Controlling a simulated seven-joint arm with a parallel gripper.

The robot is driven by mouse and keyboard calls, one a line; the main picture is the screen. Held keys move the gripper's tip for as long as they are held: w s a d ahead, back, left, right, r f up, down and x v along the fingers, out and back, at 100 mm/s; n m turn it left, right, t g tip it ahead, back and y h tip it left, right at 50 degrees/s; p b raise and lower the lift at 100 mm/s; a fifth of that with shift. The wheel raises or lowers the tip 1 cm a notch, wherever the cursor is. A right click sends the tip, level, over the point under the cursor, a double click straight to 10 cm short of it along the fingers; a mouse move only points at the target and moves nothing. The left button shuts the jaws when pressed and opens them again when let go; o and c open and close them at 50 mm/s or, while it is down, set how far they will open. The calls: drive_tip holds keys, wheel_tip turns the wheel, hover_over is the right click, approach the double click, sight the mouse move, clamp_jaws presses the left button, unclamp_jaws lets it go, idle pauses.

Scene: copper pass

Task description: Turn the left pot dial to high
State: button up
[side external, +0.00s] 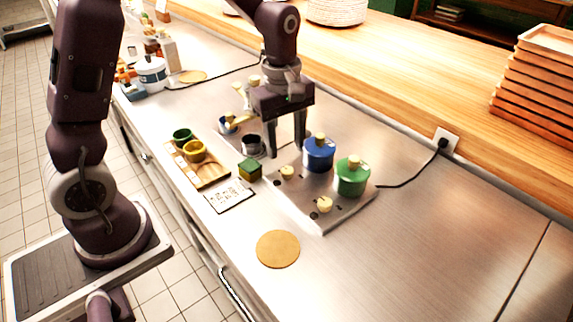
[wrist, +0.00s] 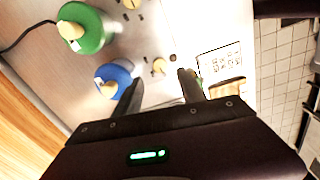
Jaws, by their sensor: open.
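The steel hob (side external: 312,222) carries a blue lidded pot (side external: 318,153) and a green lidded pot (side external: 352,178). A cream dial (side external: 287,172) sits in front of the blue pot, and it also shows in the wrist view (wrist: 158,66). A second cream dial (side external: 324,204) sits in front of the green pot and shows at the top of the wrist view (wrist: 131,4). I cannot read either dial's setting. My gripper (side external: 286,149) points down, open and empty, above and beside the left dial. In the wrist view its fingertips (wrist: 161,83) straddle a space just below that dial, apart from it.
A grey cup (side external: 252,145) stands behind the cube. A round mat (side external: 278,249) lies in front.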

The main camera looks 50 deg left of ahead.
sight(287, 170)
wheel_tip(287, 170, down, 7)
drive_tip(key=shift+w+f, duration=0.1)
clamp_jaws()
